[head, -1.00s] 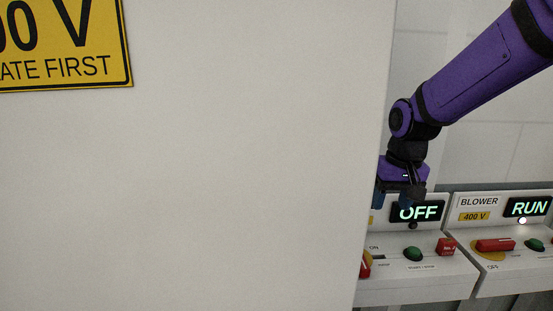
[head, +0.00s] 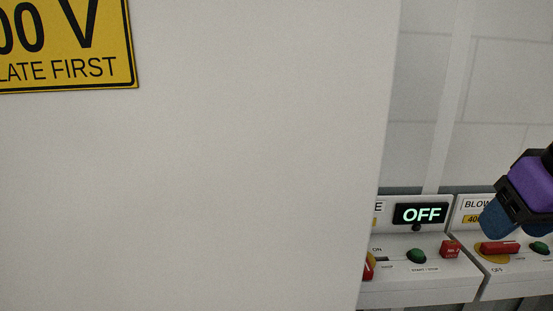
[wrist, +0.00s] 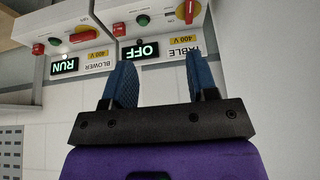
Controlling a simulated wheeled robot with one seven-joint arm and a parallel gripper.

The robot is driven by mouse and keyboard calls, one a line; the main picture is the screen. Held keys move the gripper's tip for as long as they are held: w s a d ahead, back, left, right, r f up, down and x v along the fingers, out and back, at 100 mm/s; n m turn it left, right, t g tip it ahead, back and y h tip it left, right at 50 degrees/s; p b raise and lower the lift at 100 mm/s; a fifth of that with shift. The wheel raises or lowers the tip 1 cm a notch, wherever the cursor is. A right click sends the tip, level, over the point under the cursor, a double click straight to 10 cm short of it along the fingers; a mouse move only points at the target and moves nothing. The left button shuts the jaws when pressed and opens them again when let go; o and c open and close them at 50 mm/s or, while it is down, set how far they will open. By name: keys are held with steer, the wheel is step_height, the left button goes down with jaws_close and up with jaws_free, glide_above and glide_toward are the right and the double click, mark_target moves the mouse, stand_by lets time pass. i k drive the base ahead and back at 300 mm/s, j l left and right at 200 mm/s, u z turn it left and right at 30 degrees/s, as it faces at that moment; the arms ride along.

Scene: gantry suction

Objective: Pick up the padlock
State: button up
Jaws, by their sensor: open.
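No padlock can be made out in either view. My gripper (head: 515,222) is at the right edge of the head view, in front of the blower panel. In the wrist view its two blue fingers (wrist: 163,86) stand apart with nothing between them. Beyond the fingers are the table panel (wrist: 160,32) with its OFF display and the blower panel (wrist: 75,45) with its RUN display, both upside down. In the head view the table panel (head: 432,272) is partly hidden by a large pale surface.
A large pale panel (head: 200,190) fills the left and middle of the head view, with a yellow warning sign (head: 65,45) on it. A pale block wall (head: 500,90) stands behind the control panels. A perforated grey panel (wrist: 11,150) shows in the wrist view.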

mark_target(448, 249)
steer(key=i+l+z, duration=0.2)
steer(key=l, duration=0.2)
steer(key=l+z, duration=0.15)
steer(key=l, duration=0.25)
steer(key=i+l+z, duration=0.2)
steer(key=l, duration=0.15)
